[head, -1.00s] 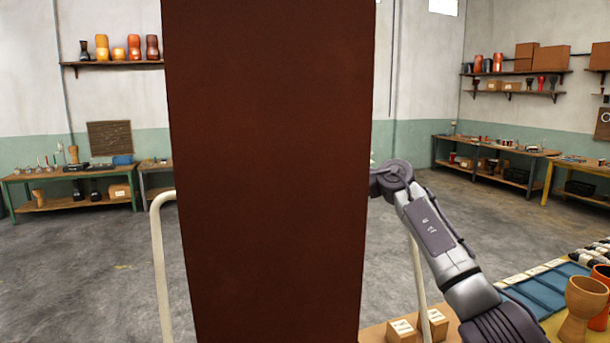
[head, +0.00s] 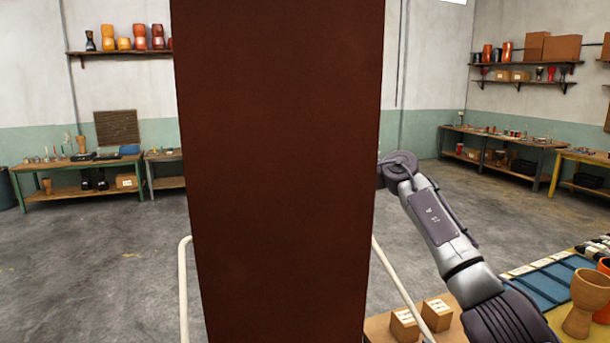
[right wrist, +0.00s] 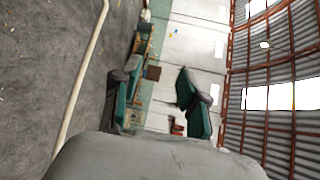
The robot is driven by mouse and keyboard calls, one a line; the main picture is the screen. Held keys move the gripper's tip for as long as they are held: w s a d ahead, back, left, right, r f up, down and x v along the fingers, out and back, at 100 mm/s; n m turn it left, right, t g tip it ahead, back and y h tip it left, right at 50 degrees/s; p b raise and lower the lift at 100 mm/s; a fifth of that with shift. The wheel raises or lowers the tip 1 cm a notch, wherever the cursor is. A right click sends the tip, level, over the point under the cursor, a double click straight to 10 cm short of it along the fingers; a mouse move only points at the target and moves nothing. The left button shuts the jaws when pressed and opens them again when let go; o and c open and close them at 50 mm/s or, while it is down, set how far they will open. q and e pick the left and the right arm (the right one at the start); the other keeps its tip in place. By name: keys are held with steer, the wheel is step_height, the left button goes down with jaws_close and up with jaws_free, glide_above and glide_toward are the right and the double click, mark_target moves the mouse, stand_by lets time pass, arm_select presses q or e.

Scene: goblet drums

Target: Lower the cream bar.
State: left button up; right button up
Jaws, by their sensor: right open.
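The cream bar (head: 184,290) is a bent tube in the head view. It shows left and right of a wide brown upright panel (head: 280,170), which hides its middle. The right length slopes down toward the small boxes. In the right wrist view a long cream bar (right wrist: 84,85) runs down the left side. My right gripper (right wrist: 160,85) is open there, with green-padded fingers apart and nothing seen between them. The bar lies outside the fingers, to their left. In the head view the panel hides the right gripper; only its arm shows. My left gripper is in neither view.
Two small boxes (head: 436,314) stand on a wooden surface at the lower right. Beside them is a table with a blue mat (head: 550,283) and a wooden goblet drum (head: 586,300). Workbenches line the far walls. Grey floor (head: 100,270) is open at left.

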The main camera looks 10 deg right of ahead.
steer(key=v, duration=1.2)
steer(key=shift+f, duration=0.15)
